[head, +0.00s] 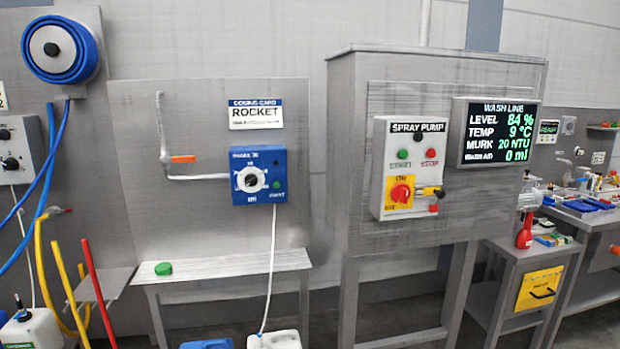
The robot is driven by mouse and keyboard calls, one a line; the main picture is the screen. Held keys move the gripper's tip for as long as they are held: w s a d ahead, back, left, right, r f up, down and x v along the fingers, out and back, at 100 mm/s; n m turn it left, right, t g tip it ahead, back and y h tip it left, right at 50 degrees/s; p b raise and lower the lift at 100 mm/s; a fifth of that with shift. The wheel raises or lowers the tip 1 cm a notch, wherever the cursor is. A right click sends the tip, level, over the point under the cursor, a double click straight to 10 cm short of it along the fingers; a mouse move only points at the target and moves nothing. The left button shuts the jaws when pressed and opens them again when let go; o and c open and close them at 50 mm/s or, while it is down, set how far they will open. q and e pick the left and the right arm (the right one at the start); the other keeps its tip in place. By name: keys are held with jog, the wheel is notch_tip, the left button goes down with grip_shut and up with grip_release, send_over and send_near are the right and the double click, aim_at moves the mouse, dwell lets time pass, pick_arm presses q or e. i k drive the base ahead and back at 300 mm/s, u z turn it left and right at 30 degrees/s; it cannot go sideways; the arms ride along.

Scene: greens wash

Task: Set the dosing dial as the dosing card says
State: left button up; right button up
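The dosing card (255,114) is a white sheet with a blue header on the grey back panel. It reads "ROCKET" in large letters; the line below is too small to read. Below it is a blue dosing box (278,163) with a round white dosing dial (250,180) with a dark centre. Marks surround the dial, but I cannot read its setting for certain. A green button (277,185) sits at the box's lower right. Neither of my grippers is in view.
A grey shelf (230,264) with a green cap-like piece (163,269) stands below the box. A white hose (271,262) runs down to a white canister (273,340). A spray pump box (410,168) and a wash line screen (497,133) reading wash aid 0 ml are to the right.

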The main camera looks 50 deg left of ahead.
aim_at(251, 180)
jog(key=z, duration=0.05)
jog(key=i, duration=1.35)
jog(key=u, duration=0.55)
jog(key=i, duration=0.95)
jog(key=u, duration=0.8)
